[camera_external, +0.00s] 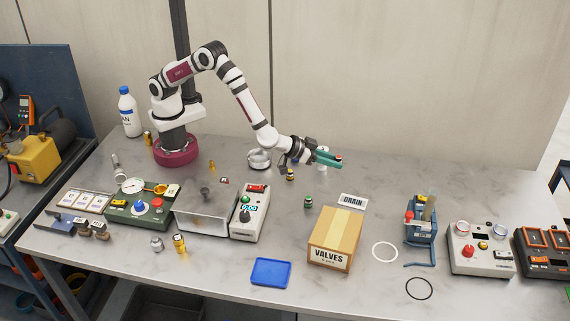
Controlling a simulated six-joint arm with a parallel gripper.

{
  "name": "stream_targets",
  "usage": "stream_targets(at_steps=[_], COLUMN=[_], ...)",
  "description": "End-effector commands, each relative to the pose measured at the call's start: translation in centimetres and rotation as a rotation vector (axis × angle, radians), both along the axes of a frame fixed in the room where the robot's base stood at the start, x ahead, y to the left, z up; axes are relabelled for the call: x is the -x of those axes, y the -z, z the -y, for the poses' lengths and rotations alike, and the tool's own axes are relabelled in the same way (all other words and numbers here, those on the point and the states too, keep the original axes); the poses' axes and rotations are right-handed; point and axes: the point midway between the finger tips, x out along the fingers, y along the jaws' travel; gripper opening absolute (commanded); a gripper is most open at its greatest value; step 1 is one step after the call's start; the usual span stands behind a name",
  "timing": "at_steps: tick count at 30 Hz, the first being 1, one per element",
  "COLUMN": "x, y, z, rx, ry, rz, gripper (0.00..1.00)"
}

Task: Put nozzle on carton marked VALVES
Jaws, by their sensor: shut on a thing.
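The carton (334,240) marked VALVES is a closed tan box with a tape strip along its top. It stands on the bench right of centre, with nothing on its top. My gripper (338,158) has teal fingers and is above the bench, behind the carton and apart from it. It is shut on a small piece with a red part showing at the fingertips. The fingers hide most of this piece, and I cannot tell its shape or whether it is the nozzle.
A DRAIN label (353,200) lies behind the carton. A blue tray (271,272) is at its front left, and a white ring (385,252) and blue rack (420,225) at its right. Small fittings stand near, including a green-topped one (308,201). The back right bench is clear.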

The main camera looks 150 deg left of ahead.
Motion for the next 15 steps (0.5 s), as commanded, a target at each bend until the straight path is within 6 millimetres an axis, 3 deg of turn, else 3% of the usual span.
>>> stream_targets(at_steps=[4, 8, 15], x=[-2.1, -5.3, -10.5], y=[-0.9, -2.6, -6.4], z=[2.6, 7.5, 19.9], rx=[0.002, 0.006, 0.006], ry=[0.079, 0.217, 0.536], rz=[0.003, 0.004, 0.004], gripper=[0.00, 0.00, 0.00])
